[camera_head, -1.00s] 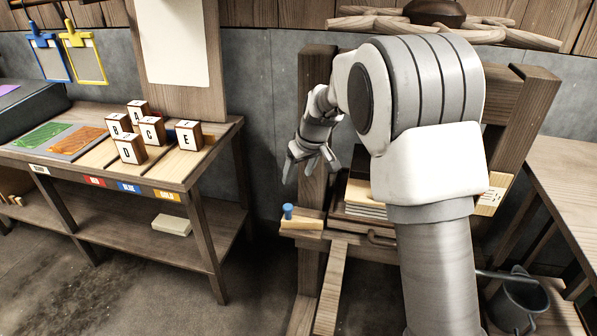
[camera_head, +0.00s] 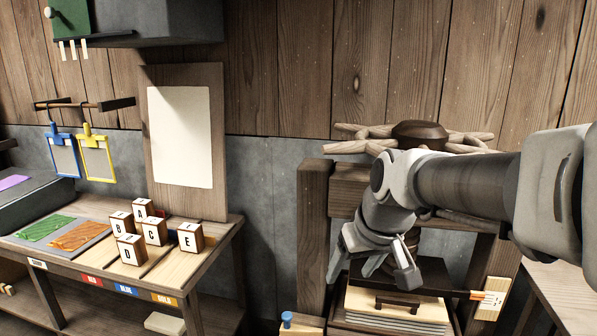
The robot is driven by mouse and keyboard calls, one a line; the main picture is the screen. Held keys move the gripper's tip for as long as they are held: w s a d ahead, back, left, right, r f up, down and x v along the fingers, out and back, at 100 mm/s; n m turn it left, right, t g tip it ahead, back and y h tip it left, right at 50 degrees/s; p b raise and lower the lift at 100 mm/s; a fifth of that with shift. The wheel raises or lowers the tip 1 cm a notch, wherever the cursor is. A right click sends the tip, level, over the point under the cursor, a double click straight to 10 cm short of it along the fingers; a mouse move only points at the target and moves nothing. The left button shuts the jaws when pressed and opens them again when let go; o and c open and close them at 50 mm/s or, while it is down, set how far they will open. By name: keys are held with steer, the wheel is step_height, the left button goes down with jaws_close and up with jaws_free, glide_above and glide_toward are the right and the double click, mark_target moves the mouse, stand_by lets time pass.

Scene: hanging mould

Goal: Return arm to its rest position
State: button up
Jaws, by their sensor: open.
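My gripper (camera_head: 376,262) is at the right of the view, in front of the wooden press (camera_head: 312,225). Its fingers point down and are spread open, with nothing between them. They show above and in front of a light wooden block with a dark handle (camera_head: 398,304) in the press. My arm (camera_head: 470,185) reaches in from the right edge and hides part of the press frame and its screw.
A wooden table (camera_head: 215,245) at left carries lettered blocks (camera_head: 154,231) and a grey mat with green and orange patches (camera_head: 62,236). Blue (camera_head: 63,155) and yellow (camera_head: 97,158) frames hang on the wall. A blue peg (camera_head: 287,318) stands by the press.

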steer(key=s+d+r+m+p, duration=0.1)
steer(key=s+d+r+p, duration=0.1)
steer(key=s, duration=0.6)
steer(key=s+d+r+m+h+p, duration=0.1)
steer(key=s+d+p, duration=0.1)
steer(key=s, duration=0.6)
steer(key=shift+s+d+r+m+t+h, duration=0.3)
steer(key=shift+s+d+r+m+t, duration=0.1)
steer(key=shift+d, duration=0.1)
stand_by(0.6)
